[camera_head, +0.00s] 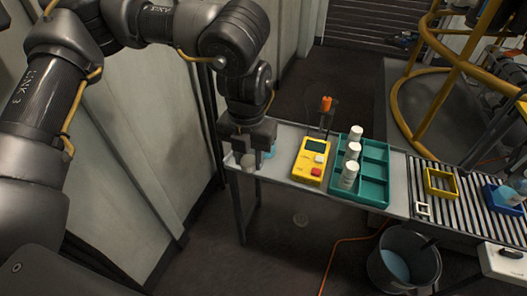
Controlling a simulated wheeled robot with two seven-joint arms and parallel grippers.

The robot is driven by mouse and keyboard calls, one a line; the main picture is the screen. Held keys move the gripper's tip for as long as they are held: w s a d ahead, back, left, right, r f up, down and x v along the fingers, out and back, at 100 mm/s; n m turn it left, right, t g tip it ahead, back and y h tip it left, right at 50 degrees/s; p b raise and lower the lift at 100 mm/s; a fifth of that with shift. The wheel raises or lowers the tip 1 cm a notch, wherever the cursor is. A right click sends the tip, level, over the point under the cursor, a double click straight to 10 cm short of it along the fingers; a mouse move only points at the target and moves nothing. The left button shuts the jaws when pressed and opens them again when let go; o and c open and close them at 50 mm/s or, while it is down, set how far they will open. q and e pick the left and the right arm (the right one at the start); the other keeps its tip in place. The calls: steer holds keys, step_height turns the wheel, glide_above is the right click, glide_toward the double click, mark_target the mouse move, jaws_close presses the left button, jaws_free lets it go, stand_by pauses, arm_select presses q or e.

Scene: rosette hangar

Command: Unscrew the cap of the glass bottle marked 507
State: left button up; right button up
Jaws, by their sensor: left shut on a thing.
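My left gripper (249,155) points down at the left end of the narrow grey table. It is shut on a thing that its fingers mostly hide. A small light-blue part (269,153) shows at the right side of the fingers. I cannot tell if this is the glass bottle or its cap, and no mark 507 can be read. Several white-capped containers (349,174) stand in a row in the teal tray (373,186); their marks are too small to read. My right gripper is not in view.
A yellow device (311,160) with a screen and a red button lies between gripper and tray. An orange-topped item (326,104) stands behind it. A roller conveyor (452,198) carries a yellow frame (440,183). A grey bucket (403,262) is on the floor.

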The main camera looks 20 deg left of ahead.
arm_select(q)
steer(key=m, duration=0.2)
steer(key=a+f+m, duration=0.1)
steer(key=m+b, duration=0.1)
steer(key=m, duration=0.1)
steer(key=shift+s+a+f+m, duration=0.1)
steer(key=shift+a+f+m, duration=0.2)
steer(key=shift+a+f, duration=0.1)
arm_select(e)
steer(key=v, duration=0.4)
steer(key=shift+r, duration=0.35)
